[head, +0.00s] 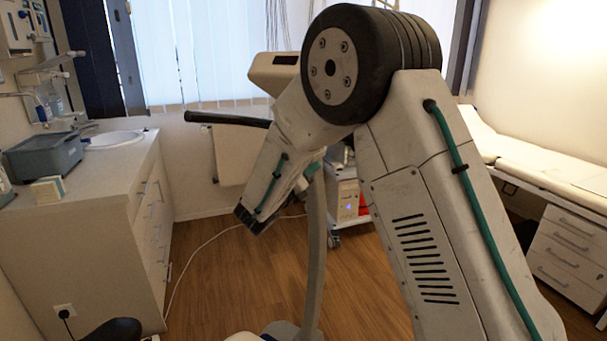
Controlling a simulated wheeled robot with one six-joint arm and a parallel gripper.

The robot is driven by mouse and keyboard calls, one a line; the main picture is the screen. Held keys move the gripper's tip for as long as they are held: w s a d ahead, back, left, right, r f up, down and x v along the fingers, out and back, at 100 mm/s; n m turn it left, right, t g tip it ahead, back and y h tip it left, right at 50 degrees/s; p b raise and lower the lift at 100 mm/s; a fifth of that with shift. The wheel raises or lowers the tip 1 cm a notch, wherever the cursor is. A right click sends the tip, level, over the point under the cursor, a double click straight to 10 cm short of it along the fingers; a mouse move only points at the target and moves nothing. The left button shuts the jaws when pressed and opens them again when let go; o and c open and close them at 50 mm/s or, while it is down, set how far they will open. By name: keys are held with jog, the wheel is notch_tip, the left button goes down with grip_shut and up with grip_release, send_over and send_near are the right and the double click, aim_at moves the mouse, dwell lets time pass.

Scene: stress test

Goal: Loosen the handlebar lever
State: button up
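The exercise bike stands ahead of me, partly behind my arm. Its black handlebar (228,120) sticks out to the left of my forearm, and the rest of the bar is hidden. Its pale display head (274,74) shows above the bar, left of my arm's large black joint. The grey upright post (315,255) runs down to the floor. A small fitting (313,168) shows at the post's top beside my forearm; I cannot tell if it is the lever. My forearm slants down and left across the bike, ending in a dark block. I see no gripper fingers.
A counter (105,215) with a sink (115,139) and a grey box (45,157) stands left. A white cart (345,195) stands behind the bike. An examination couch (535,160) and drawers (565,250) are right. Wooden floor between counter and bike is open, crossed by a white cable (205,243).

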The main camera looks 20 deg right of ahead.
jog(key=shift+o, duration=1.1)
jog(key=shift+d, duration=0.1)
jog(key=v, duration=0.8)
jog(key=shift+w, duration=0.1)
